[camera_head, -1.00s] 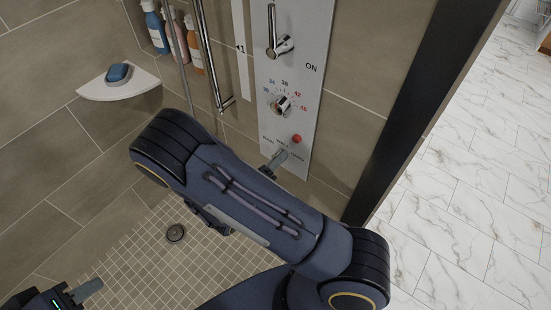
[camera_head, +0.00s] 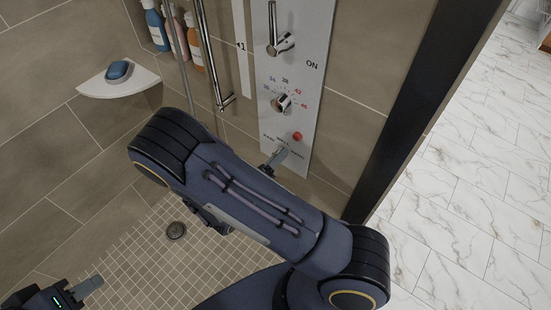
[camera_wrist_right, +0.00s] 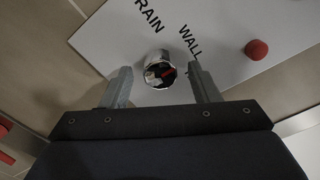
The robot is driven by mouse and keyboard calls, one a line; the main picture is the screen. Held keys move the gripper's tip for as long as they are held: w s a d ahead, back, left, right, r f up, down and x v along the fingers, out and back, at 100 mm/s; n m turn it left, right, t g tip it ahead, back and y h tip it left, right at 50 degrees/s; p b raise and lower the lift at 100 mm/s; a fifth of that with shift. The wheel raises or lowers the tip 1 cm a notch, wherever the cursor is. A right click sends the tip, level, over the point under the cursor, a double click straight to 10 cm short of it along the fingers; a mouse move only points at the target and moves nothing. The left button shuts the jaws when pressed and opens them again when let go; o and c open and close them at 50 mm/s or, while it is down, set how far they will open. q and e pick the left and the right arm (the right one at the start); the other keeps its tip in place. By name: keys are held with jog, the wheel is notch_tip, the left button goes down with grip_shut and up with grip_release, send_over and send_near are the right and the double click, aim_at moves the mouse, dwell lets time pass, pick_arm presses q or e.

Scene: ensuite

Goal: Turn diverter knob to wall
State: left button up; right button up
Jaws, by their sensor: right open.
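The diverter knob (camera_wrist_right: 158,68) is a small chrome knob low on the white shower panel (camera_head: 318,80). In the right wrist view it sits beneath the printed words RAIN and WALL. My right gripper (camera_wrist_right: 159,72) is open, with one finger on each side of the knob; contact is not clear. In the head view my right gripper (camera_head: 274,160) is at the panel's lower end and the knob is hidden. My left gripper (camera_head: 90,286) is at the lower left, away from the panel, partly out of frame.
A red button (camera_head: 297,136) sits close to the diverter; it also shows in the wrist view (camera_wrist_right: 256,49). Above are a temperature knob (camera_head: 283,102) and a lever (camera_head: 280,42). A rail (camera_head: 209,55), bottles (camera_head: 175,38) and a corner shelf (camera_head: 120,88) are at left.

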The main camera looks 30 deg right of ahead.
jog(key=b+v, duration=0.1)
jog(key=v, duration=0.6)
jog(key=shift+a+b, duration=0.15)
jog(key=shift+b, duration=0.15)
jog(key=s+d+r+m+g+y, duration=0.25)
jog(key=s+m+g+y, duration=0.25)
jog(key=m, duration=0.4)
jog(key=s+d+r+m+g+y, duration=0.1)
jog(key=s+d+m+g+y, duration=0.2)
jog(key=s+m+g+y, duration=0.35)
notch_tip(320, 180, up, 11)
jog(key=s+a+m+t+y, duration=0.1)
jog(key=m+t+y, duration=0.3)
jog(key=m, duration=0.6)
jog(key=s+a+m+t+y, duration=0.1)
jog(key=m+t+y, duration=0.4)
jog(key=m, duration=0.5)
jog(key=shift+s+a+f+m+t, duration=0.15)
jog(key=shift+s+a+m+t, duration=0.2)
jog(key=shift+t, duration=0.3)
jog(key=shift+w+a, duration=0.1)
